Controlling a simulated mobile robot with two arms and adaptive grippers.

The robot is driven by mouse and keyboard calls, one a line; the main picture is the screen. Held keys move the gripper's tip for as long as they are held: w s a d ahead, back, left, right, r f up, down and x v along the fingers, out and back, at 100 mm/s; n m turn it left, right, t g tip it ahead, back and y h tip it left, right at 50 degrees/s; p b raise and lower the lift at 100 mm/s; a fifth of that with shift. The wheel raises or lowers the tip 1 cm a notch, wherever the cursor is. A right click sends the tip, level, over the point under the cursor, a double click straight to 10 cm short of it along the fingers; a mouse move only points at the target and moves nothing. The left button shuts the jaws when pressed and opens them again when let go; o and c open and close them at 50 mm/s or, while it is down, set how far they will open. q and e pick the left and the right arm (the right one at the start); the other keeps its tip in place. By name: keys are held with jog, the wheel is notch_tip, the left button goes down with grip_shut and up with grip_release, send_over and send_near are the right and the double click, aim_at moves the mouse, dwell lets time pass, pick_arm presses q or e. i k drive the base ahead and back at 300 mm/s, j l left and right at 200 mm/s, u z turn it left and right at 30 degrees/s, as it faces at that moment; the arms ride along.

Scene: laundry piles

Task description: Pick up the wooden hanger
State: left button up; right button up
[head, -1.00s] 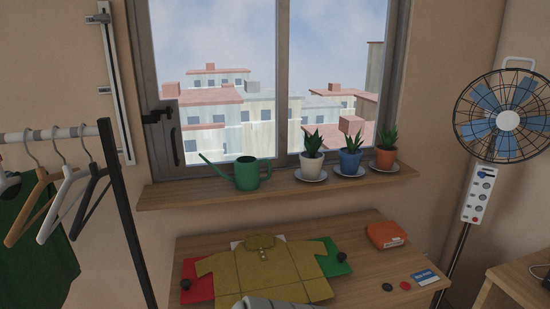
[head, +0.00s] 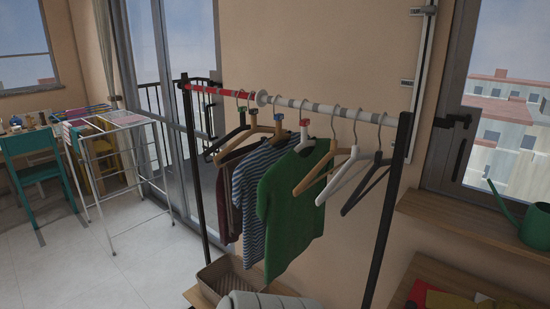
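A bare wooden hanger (head: 316,170) hangs by its metal hook from the pale right part of the rack's rail (head: 348,112). It is just right of a green shirt (head: 288,205), and its left end is close to or overlaps the shirt in the picture. A bare white hanger (head: 336,177) and a bare dark hanger (head: 360,184) hang to its right. Another light wooden hanger (head: 262,130) is further left among the clothes, partly covered. Neither of my grippers shows in the head view.
A striped shirt (head: 250,190) and a dark red garment (head: 227,200) hang left of the green shirt. A basket (head: 215,275) sits low under the rack. A drying rack (head: 105,175) stands left. A window shelf with a green watering can (head: 537,226) is right.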

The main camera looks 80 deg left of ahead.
aim_at(301, 187)
jog(key=u, duration=2.25)
